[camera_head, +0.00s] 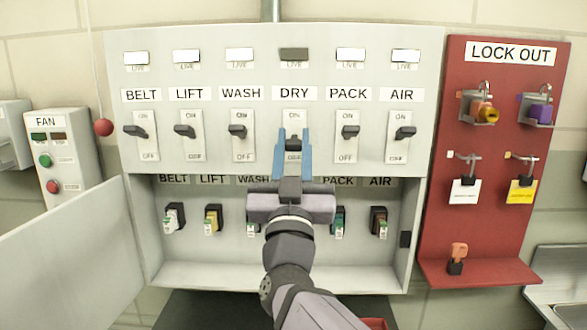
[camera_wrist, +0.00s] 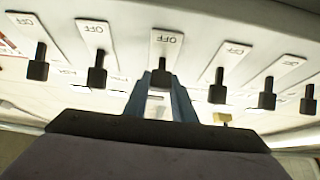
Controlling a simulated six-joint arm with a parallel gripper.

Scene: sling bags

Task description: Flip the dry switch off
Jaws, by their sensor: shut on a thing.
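The dry switch (camera_head: 292,118) is in the top row of the panel, under the DRY label (camera_head: 293,93). Its dark lever (camera_head: 293,145) sits lower than the neighbouring levers. The DRY lamp (camera_head: 293,54) above is dark, while the other lamps are white. My gripper (camera_head: 293,137) has its blue fingers at the lever, one on each side, shut on it. In the wrist view the lever (camera_wrist: 161,80) shows between the fingers, below an OFF label. The gripper hides the lower slots beneath the dry switch.
The lift (camera_head: 185,130), wash (camera_head: 238,130) and pack (camera_head: 350,131) levers are close by. An open cabinet door (camera_head: 70,255) juts out at the left. A red lock-out board (camera_head: 445,160) with locks and tags hangs at the right. A FAN box (camera_head: 60,165) is at the far left.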

